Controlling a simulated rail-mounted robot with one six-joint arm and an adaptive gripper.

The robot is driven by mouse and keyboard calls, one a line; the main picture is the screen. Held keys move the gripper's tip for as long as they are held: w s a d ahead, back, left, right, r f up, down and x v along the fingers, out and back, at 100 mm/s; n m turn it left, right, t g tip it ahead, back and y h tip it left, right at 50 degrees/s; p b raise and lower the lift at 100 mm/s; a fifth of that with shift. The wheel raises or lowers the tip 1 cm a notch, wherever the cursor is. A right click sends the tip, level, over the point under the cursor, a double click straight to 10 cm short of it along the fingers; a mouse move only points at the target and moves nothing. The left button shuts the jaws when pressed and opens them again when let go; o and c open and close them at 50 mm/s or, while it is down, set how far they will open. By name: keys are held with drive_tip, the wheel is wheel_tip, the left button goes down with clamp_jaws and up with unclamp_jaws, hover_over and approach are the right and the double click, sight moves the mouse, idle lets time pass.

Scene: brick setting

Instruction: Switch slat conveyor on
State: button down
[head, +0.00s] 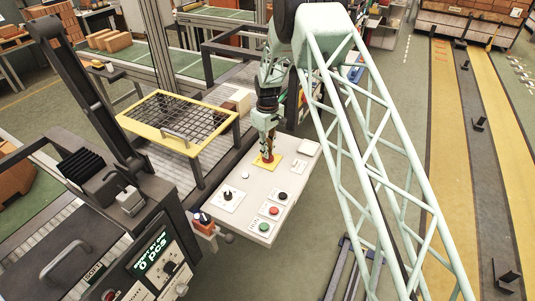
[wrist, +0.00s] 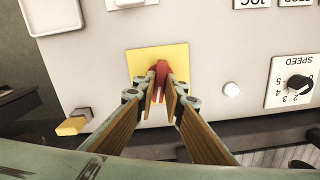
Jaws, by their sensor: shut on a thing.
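A light grey control panel (head: 250,193) stands in the middle of the head view. On it is a red switch handle (wrist: 161,68) on a square yellow plate (wrist: 140,62); the plate also shows in the head view (head: 257,166). My gripper (wrist: 161,93) reaches down over the plate, its two wood-faced fingers closed around the red handle. In the head view my gripper (head: 267,150) hides most of the handle. The handle's exact setting is hard to read.
The panel also carries a black speed knob (head: 228,195), a white round lamp or button (wrist: 231,89), and black (head: 283,196), red (head: 274,210) and green (head: 264,227) buttons. A yellow-framed mesh guard (head: 178,120) stands left. A counter display (head: 150,255) reads 0 pcs.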

drive_tip(key=m+b, duration=0.2)
drive_tip(key=m, duration=0.4)
drive_tip(key=shift+b, duration=0.3)
idle(0.4)
drive_tip(key=c, duration=2.7)
unclamp_jaws()
drive_tip(key=shift+r, duration=0.1)
wheel_tip(320, 180, up, 12)
drive_tip(key=shift+f, duration=0.1)
